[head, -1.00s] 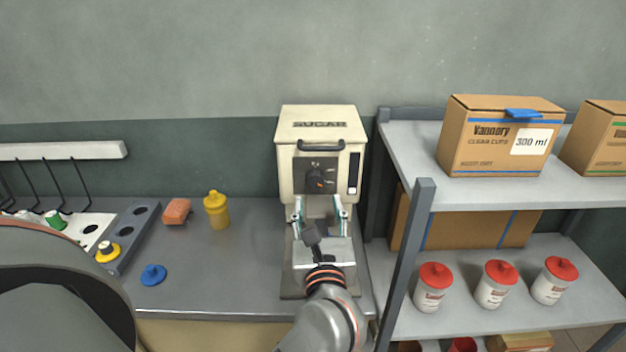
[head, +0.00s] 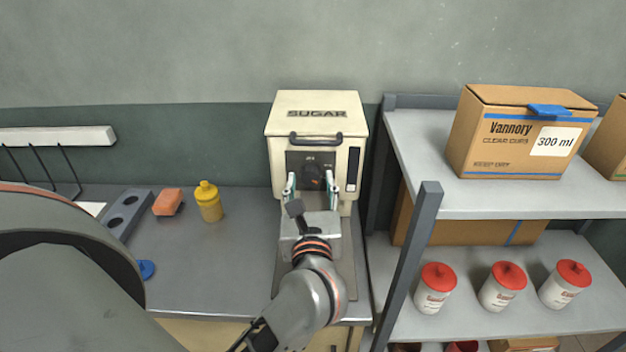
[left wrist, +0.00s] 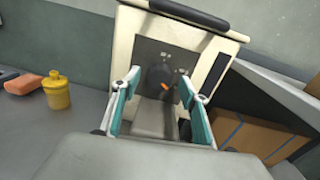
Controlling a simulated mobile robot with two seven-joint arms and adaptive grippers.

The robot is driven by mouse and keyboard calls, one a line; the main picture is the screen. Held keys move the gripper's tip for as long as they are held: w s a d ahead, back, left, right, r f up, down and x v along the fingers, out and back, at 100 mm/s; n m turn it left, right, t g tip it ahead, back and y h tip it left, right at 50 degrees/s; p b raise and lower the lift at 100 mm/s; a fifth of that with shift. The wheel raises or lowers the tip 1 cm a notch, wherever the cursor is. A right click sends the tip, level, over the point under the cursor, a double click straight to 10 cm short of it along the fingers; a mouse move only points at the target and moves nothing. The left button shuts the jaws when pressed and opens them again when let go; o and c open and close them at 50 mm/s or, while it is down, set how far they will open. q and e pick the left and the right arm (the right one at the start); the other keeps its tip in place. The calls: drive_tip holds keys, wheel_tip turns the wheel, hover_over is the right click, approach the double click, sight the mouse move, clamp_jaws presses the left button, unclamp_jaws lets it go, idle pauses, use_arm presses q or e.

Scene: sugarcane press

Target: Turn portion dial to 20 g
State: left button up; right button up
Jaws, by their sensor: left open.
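The cream sugar dispenser (head: 318,116) stands on the grey counter against the wall, its front facing me. Its portion dial (head: 313,173), a dark knob with an orange mark, sits on a dark panel with small labels too fine to read. The dial (left wrist: 161,82) also shows in the left wrist view, between and beyond the fingers. My left gripper (head: 313,190) is open in front of the dispenser. Its teal-padded fingers are either side of the dial in the picture, and I see no contact with it. My right gripper is not in view.
A yellow bottle (head: 209,203), an orange sponge (head: 168,202) and a blue lid (head: 147,269) are on the counter to the left. A metal shelf (head: 430,215) with a carton (head: 517,135) and red-lidded tubs (head: 505,288) stands close at the right.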

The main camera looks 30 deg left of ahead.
use_arm(q)
drive_tip(key=shift+s, duration=0.1)
drive_tip(key=c, duration=1.1)
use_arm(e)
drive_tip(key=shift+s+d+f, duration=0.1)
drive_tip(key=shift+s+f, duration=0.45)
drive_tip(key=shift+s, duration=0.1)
